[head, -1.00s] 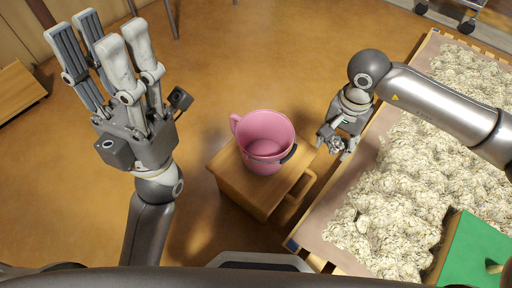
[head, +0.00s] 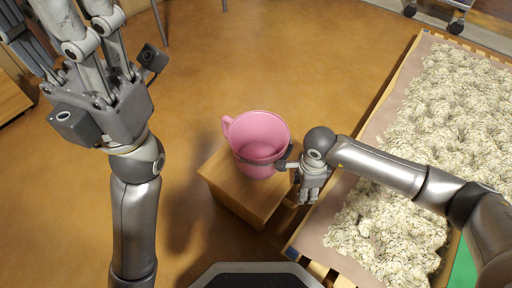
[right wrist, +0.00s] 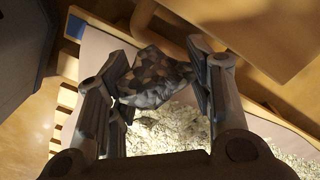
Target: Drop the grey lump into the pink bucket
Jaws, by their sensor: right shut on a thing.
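The pink bucket (head: 262,133) stands upright on a small wooden stool (head: 222,181), its handle on the left; I see nothing inside it. My right gripper (head: 309,198) is just right of the bucket, over the stool's right side. In the right wrist view, my right gripper (right wrist: 162,85) is shut on the grey lump (right wrist: 152,80), a faceted brown-grey piece between its fingers. In the head view the lump is too hidden to make out. My left gripper (head: 70,30) points up at the upper left, open and empty, fingertips partly cut off.
A long wooden-edged bed of pale, shaggy material (head: 445,120) fills the right side. A green object (head: 463,272) shows at its lower right. A wheeled cart (head: 440,12) stands at the top right. The floor left of the stool is clear.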

